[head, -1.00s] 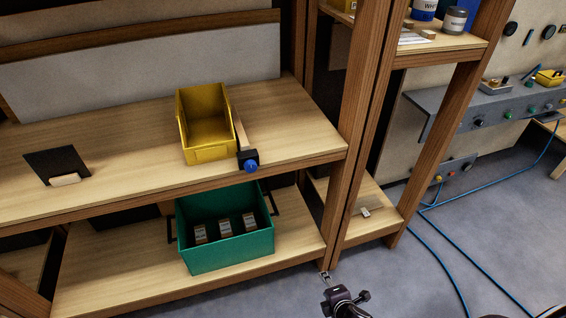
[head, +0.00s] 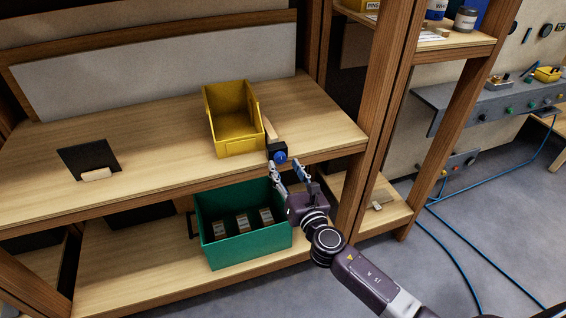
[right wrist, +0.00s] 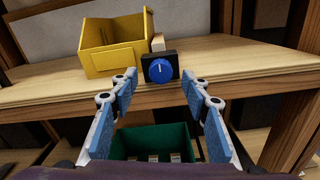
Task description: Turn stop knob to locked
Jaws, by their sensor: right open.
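The stop knob (head: 280,157) is a blue round knob on a black block at the front edge of the wooden shelf. In the right wrist view the blue knob (right wrist: 161,70) faces me, with a pale mark pointing up. My right gripper (head: 287,167) is open just in front of and below the knob. In the right wrist view its fingers (right wrist: 158,76) stand apart on either side of the knob, with gaps and no contact seen. My left gripper is not in view.
A yellow bin (head: 234,122) stands left of the knob, beside a wooden strip (head: 270,131). A green crate (head: 245,243) with several small boxes sits on the lower shelf beneath. A black panel (head: 88,158) with a wooden block is at left. A wooden post (head: 378,110) rises at right.

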